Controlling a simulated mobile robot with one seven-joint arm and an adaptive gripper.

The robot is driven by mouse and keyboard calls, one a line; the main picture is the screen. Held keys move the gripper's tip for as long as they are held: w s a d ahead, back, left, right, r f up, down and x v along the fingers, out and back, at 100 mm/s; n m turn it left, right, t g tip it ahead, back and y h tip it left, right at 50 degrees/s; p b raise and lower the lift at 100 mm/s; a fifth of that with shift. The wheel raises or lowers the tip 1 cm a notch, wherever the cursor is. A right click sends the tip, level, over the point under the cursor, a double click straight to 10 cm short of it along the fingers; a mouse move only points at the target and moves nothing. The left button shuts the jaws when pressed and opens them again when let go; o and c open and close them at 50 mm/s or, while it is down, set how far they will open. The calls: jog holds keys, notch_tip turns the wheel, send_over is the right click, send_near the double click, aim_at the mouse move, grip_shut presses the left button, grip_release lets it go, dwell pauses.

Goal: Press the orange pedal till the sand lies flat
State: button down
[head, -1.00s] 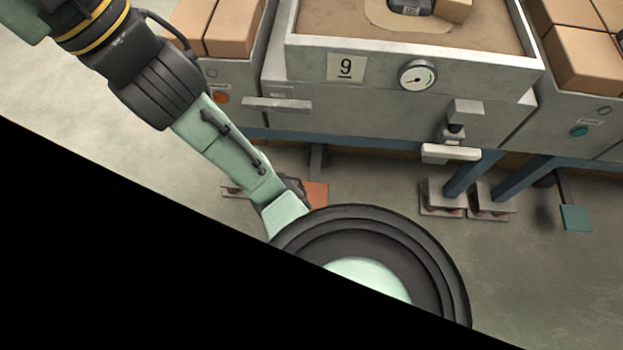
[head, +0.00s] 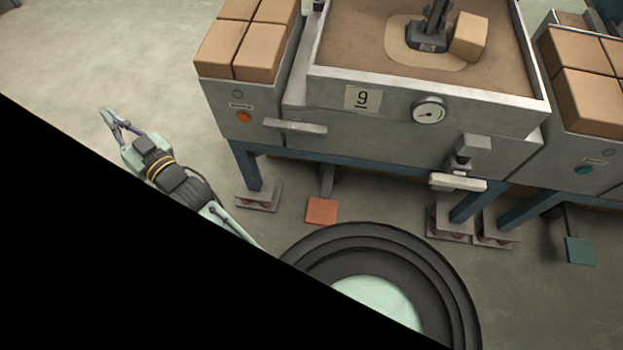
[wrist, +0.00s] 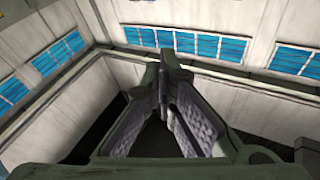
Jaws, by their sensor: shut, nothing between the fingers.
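The orange pedal (head: 322,211) is near the floor below the front of box number 9, in full view with nothing on it. The sand (head: 352,42) fills the open box; a paler patch (head: 398,50) surrounds a dark tool (head: 428,38) and a tan block (head: 469,36). I cannot tell how level the sand is. My gripper (head: 107,116) is at the far left over bare floor, well away from the pedal. In the wrist view its fingers (wrist: 172,52) are shut and empty, with walls and windows beyond.
A round gauge (head: 429,112) and a pale handle (head: 458,182) are on the box front. A left cabinet (head: 222,98) has an orange button (head: 244,117). A teal pedal (head: 580,251) is at the right.

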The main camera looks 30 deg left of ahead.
jog(key=s+d+f+n+g+h+p, duration=0.1)
jog(key=d+f+h, duration=0.15)
jog(key=f, duration=0.95)
jog(key=s+d+f+n+g+h+p, duration=0.15)
jog(key=d+f, duration=0.25)
jog(key=f, duration=0.8)
jog(key=w+d+f+n+h, duration=0.1)
jog(key=w+d+f+h, duration=0.3)
jog(key=d+f, duration=0.8)
jog(key=w+d+f+n+h+p, duration=0.25)
jog(key=w+d+f, duration=0.45)
jog(key=w+d, duration=0.35)
jog(key=w+d+t+h, duration=0.1)
jog(key=w+d, duration=0.3)
jog(key=w, duration=0.3)
jog(key=w+d+r+n+t+h, duration=0.1)
jog(key=w+d, duration=0.3)
jog(key=w, duration=0.3)
jog(key=shift+d+p, duration=0.2)
jog(key=shift+p, duration=0.1)
jog(key=shift+s, duration=0.1)
jog(key=f+b, duration=0.2)
jog(key=f, duration=0.1)
jog(key=f+b, duration=0.2)
jog(key=b, duration=0.1)
jog(key=f+b, duration=0.2)
jog(key=f, duration=0.1)
jog(key=shift+s+f+b, duration=0.25)
jog(key=shift+f+b, duration=0.05)
jog(key=shift+b, duration=0.1)
